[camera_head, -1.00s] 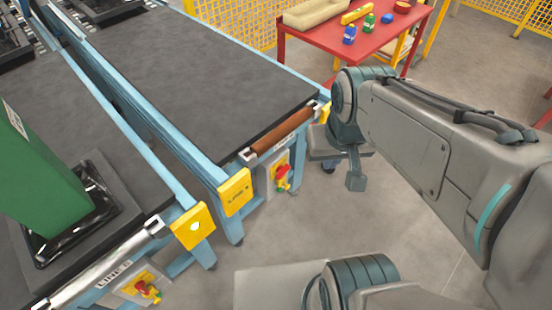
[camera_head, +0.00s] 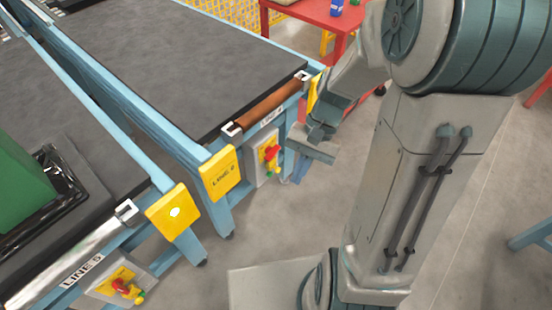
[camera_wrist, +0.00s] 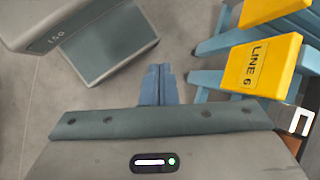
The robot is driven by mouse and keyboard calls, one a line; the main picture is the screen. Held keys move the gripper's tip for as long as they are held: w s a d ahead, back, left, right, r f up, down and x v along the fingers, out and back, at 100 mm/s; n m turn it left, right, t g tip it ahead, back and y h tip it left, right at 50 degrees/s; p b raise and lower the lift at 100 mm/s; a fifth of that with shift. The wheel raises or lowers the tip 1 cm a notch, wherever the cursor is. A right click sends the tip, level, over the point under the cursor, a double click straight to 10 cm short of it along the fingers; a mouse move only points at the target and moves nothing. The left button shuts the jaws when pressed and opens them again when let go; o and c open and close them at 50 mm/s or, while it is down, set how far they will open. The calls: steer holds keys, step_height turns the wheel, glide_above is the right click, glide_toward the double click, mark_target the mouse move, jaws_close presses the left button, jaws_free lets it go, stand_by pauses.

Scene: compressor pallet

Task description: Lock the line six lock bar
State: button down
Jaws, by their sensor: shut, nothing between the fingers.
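The line six lock bar is a brown bar (camera_head: 268,107) across the near end of the right-hand conveyor, held between two pale brackets. A yellow LINE 6 plate (camera_head: 219,174) is at that conveyor's left corner and also shows in the wrist view (camera_wrist: 262,68). My gripper (camera_head: 303,166) is shut and empty, in front of the conveyor's right end, below and right of the bar. In the wrist view its fingertips (camera_wrist: 158,72) are together over bare floor. There, a bracket (camera_wrist: 295,120) and a bit of the brown bar show at the right edge, apart from the fingers.
Below the bar is a control box (camera_head: 266,162) with a red knob. The left conveyor has a silver bar (camera_head: 70,265) labelled LINE 5, its own control box (camera_head: 120,285) and a green block (camera_head: 25,190). A red table (camera_head: 310,18) stands behind. Floor in front is clear.

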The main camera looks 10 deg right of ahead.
steer(key=w+d+f+m+t+y+b, duration=0.1)
steer(key=w+f+m+t+y+b, duration=0.2)
steer(key=f+m+t+b, duration=0.5)
steer(key=w+d+f+m+t+y+b, duration=0.1)
steer(key=w+f+m+t+y+b, duration=0.2)
steer(key=f+m, duration=1)
steer(key=w+d+f+m+t+y+b, duration=0.1)
steer(key=w+f+m+t+y+b, duration=0.2)
steer(key=f, duration=2.3)
steer(key=w+m+t+b, duration=0.4)
steer(key=m+t+b, duration=0.3)
steer(key=t+b, duration=0.4)
steer(key=shift+w+d+y, duration=0.15)
steer(key=shift+d+y, duration=0.15)
